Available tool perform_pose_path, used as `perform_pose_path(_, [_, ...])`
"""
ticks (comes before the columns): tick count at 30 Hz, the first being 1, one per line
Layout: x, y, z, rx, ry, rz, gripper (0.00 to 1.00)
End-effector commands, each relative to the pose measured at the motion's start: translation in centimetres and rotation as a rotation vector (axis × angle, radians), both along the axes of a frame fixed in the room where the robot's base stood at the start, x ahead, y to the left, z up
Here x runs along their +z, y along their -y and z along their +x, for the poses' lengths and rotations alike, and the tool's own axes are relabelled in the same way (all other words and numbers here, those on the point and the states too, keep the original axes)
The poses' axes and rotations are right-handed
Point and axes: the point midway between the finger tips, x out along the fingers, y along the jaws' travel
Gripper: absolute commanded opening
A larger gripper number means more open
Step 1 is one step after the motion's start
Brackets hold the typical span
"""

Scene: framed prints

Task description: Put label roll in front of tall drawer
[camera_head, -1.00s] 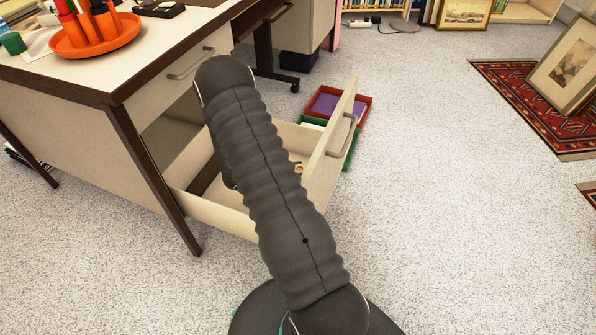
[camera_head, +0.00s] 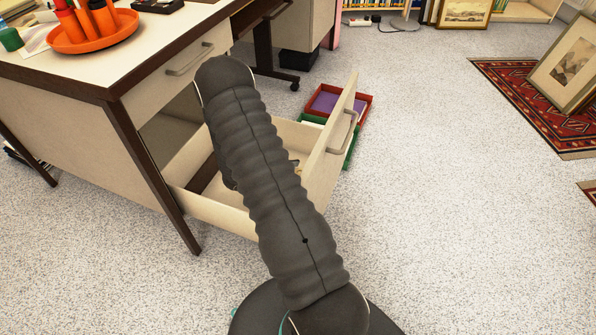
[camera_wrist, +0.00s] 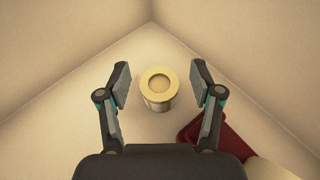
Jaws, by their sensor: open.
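The label roll (camera_wrist: 157,103) is a pale yellow ring-shaped roll with a hollow centre. In the wrist view it stands on the floor of a pale drawer, near a corner. My gripper (camera_wrist: 160,76) is open, with one finger on each side of the roll and a visible gap to both. In the head view the tall drawer (camera_head: 331,145) is pulled out of the desk, its front panel with a handle facing right. My arm covers much of the drawer's inside there, and the roll cannot be made out.
A dark red object (camera_wrist: 222,137) lies in the drawer beside the right finger. Red and green trays (camera_head: 352,102) stand on the floor behind the drawer front. The desk (camera_head: 70,125) is at left. Grey floor (camera_head: 450,220) to the right is clear up to the rug (camera_head: 520,95).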

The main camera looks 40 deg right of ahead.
Motion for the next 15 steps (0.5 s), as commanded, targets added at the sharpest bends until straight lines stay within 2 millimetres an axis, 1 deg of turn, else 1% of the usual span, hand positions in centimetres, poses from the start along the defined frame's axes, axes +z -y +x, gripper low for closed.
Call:
perform_pose_path(4, [0.6,0.0,0.0,0.0,0.0,0.0,0.66])
perform_pose_path(7, [1.7,0.0,0.0,0.0,0.0,0.0,0.66])
perform_pose_path(8, [1.7,-0.4,0.1,0.002,0.001,0.0,0.66])
perform_pose_path(9, [1.8,-1.2,0.3,0.004,0.001,0.0,0.66])
perform_pose_path(15, [3.4,-5.0,1.1,0.006,0.002,0.0,0.66])
